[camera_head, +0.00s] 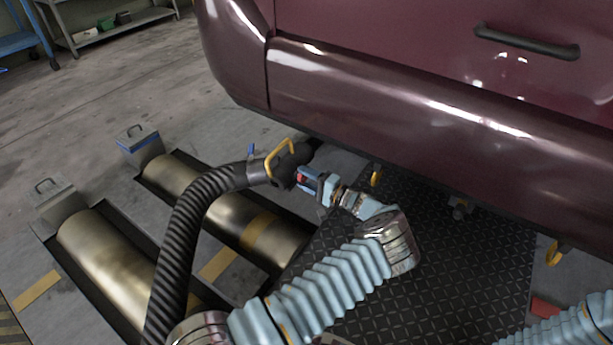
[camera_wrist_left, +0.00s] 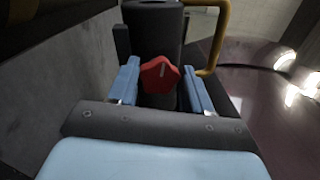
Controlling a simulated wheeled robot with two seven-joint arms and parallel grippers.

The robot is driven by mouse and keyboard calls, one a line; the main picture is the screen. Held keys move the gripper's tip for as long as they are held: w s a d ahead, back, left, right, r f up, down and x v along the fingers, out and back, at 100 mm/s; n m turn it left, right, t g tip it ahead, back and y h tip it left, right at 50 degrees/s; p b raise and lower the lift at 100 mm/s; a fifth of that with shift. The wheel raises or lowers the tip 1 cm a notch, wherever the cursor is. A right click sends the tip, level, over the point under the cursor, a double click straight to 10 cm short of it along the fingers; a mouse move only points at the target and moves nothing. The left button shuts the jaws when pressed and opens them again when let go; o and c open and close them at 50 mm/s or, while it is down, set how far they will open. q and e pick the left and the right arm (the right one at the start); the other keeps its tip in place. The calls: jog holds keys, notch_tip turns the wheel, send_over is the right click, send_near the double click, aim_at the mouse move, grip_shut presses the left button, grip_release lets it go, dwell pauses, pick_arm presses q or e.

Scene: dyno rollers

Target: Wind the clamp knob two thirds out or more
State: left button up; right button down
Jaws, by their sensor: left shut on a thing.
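The clamp knob is red and lobed with a pale line on its face; it shows in the left wrist view (camera_wrist_left: 160,74) and as a small red patch in the head view (camera_head: 302,173). It sits on the dark nozzle (camera_head: 282,167) at the end of a black ribbed hose, by the vehicle's lower edge. My left gripper (camera_wrist_left: 163,84) has its blue fingers on either side of the knob and is shut on it. The finger contact is partly hidden. A sleeve of my right arm shows at the lower right of the head view; its gripper is out of view.
The black hose (camera_head: 180,240) arcs beside my left arm. A yellow handle (camera_head: 280,152) stands on the nozzle. The maroon vehicle (camera_head: 420,110) overhangs close behind. Brass rollers (camera_head: 105,255) lie in floor pits at left. Dark tread plate (camera_head: 450,275) covers the floor at right.

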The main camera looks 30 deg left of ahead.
pick_arm(q)
jog(key=shift+r+n, duration=0.2)
jog(key=shift+n, duration=1.2)
jog(key=shift+w, duration=0.1)
jog(key=o, duration=1)
jog(key=shift+o, duration=0.2)
jog(key=shift+f, duration=0.15)
